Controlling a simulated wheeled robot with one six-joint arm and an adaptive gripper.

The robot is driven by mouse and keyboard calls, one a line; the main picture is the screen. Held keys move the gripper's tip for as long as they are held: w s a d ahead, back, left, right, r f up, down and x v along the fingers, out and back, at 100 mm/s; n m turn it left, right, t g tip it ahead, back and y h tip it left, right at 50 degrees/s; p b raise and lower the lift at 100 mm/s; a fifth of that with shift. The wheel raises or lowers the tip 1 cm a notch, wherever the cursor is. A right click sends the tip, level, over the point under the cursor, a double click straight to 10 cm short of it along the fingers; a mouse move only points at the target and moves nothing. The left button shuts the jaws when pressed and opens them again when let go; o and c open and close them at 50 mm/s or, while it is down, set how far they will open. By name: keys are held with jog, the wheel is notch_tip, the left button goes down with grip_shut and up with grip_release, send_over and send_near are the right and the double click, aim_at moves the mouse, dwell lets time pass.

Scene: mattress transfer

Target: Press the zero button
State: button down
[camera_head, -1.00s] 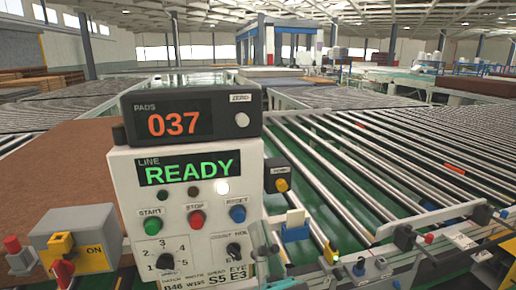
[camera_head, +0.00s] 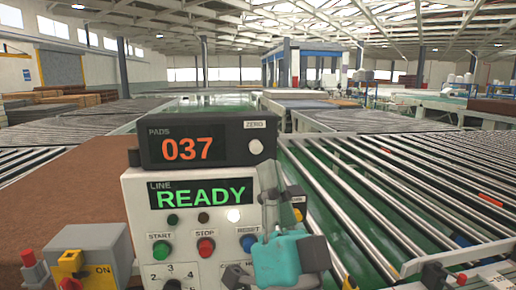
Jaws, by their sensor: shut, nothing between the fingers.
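The zero button (camera_head: 255,147) is a small pale round knob at the right end of the black counter box (camera_head: 160,150). A ZERO label sits just above it. The counter reads PADS 037 in orange. My gripper (camera_head: 279,172) rises from the lower right, with a teal body and grey fingers pointing up. The fingers are shut and empty. Their tips show below and right of the zero button, apart from it in the picture; the gap in depth is hard to tell. The gripper covers part of the panel's right side, including some of the RESET button.
The white panel (camera_head: 135,215) under the counter reads LINE READY and carries green START (camera_head: 160,250) and red STOP (camera_head: 206,247) buttons. A grey switch box (camera_head: 95,245) marked ON stands left. A roller conveyor (camera_head: 400,200) runs at right.

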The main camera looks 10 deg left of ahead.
aim_at(256, 143)
jog(key=shift+w+a, duration=0.4)
jog(key=shift+w, duration=1)
jog(key=shift+w+a, duration=0.4)
jog(key=shift+w, duration=1.05)
jog(key=shift+w+a, duration=0.4)
jog(key=shift+w, duration=1)
jog(key=shift+w, duration=0.15)
jog(key=shift+w+a, duration=0.15)
jog(key=shift+w, duration=0.1)
jog(key=shift+w+a, duration=0.25)
jog(key=shift+w, duration=0.6)
jog(key=shift+s, duration=0.15)
jog(key=shift+s+d, duration=0.2)
jog(key=shift+s, duration=0.35)
jog(key=shift+s+d, duration=0.2)
jog(key=shift+s, duration=0.35)
jog(key=shift+s+d, duration=0.2)
jog(key=shift+s, duration=0.6)
jog(key=shift+s+d, duration=0.25)
jog(key=shift+s, duration=0.55)
jog(key=shift+s+d, duration=0.2)
jog(key=shift+s, duration=0.6)
